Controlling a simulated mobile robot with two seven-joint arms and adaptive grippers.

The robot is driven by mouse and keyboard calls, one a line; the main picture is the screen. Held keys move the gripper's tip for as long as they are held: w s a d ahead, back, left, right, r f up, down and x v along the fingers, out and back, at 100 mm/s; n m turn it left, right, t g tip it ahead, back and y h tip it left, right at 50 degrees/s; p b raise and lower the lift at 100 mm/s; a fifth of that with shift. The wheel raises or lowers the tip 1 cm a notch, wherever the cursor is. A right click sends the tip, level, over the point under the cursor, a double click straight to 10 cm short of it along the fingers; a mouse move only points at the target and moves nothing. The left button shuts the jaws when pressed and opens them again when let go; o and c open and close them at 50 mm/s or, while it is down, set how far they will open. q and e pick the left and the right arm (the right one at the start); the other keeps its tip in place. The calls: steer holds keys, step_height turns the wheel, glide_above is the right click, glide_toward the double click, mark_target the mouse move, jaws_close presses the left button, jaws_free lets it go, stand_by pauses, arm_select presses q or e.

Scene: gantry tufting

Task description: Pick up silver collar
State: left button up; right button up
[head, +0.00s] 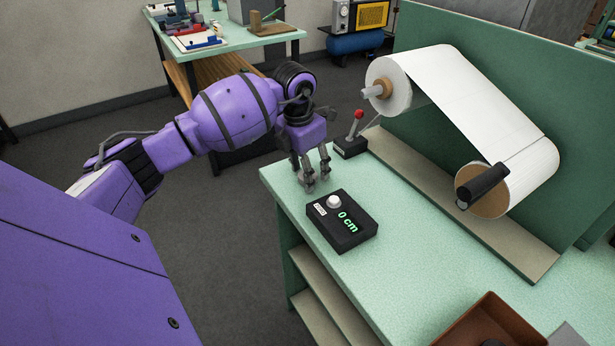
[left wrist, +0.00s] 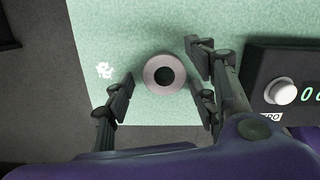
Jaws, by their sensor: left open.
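The silver collar (left wrist: 149,76), a ring with a dark round hole, lies flat on the pale green bench top near its edge in the left wrist view. My left gripper (left wrist: 160,78) is open, with its fingers on either side of the collar and gaps to it. There I cannot make out the collar among the fingers. My right gripper is not in view.
A black readout box (head: 342,222) showing 0 cm stands close to the gripper. Behind are a red-knobbed lever box (head: 350,146) and a white web on rolls (head: 485,110). A brown tray (head: 488,318) sits at the front right.

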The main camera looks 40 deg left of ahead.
arm_select(q)
steer(key=c, duration=1.2)
